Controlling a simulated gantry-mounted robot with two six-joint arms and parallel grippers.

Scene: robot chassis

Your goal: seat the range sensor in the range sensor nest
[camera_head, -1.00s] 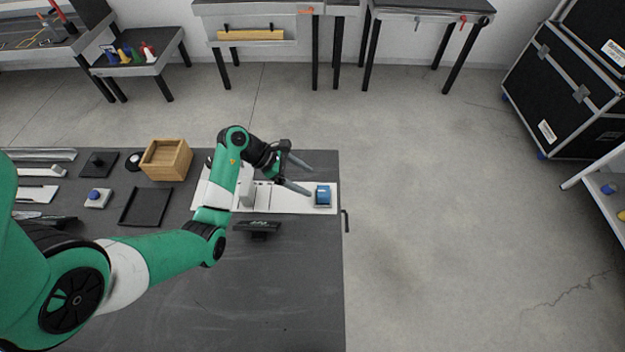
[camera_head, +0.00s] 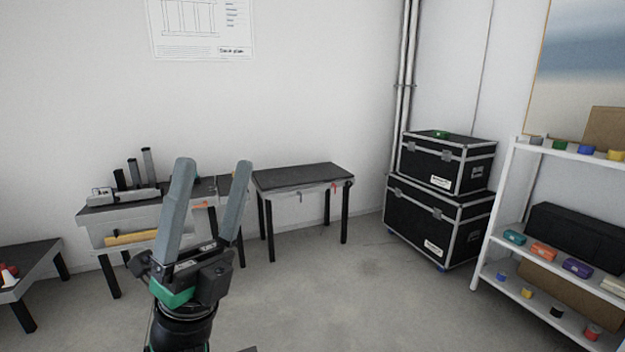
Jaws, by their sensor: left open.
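My left gripper (camera_head: 208,205) is raised in the lower left of the head view, its two grey fingers pointing up and spread apart. Nothing is between the fingers. The workbench that showed before is out of view, and I cannot make out the range sensor or its nest. My right gripper is not in view.
Side tables (camera_head: 303,178) stand along the back wall. Black cases (camera_head: 440,215) are stacked at the right of them. A white shelf (camera_head: 560,262) with several small coloured parts stands at far right. The floor (camera_head: 350,300) between is clear.

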